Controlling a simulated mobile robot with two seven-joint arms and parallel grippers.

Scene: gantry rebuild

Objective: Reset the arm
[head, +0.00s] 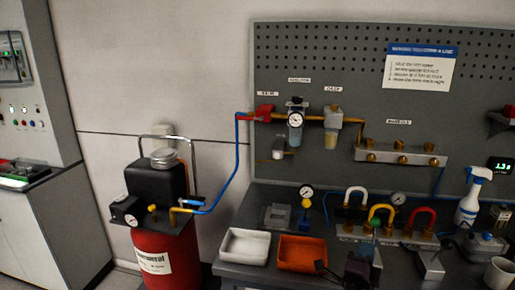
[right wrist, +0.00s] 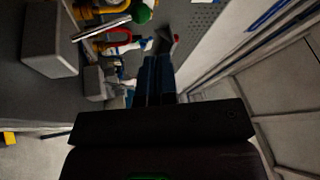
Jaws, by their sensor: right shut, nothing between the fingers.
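My right gripper (right wrist: 156,60) shows in the right wrist view as two dark bluish fingers, closed together with nothing between them. The fingertips point toward the bench items and pegboard at the top of that view. A red handle (right wrist: 118,36) and a green-topped item (right wrist: 145,12) show beyond them. In the head view I cannot clearly make out the right gripper among the dark shapes at the lower right. My left gripper is in neither view.
The bench (head: 228,268) carries a white tray (head: 246,246), an orange tray (head: 302,252), colored shackles, gauges, a spray bottle (head: 470,202) and a mug (head: 499,273). A red tank (head: 165,255) stands left of it. A pegboard (head: 300,52) rises behind.

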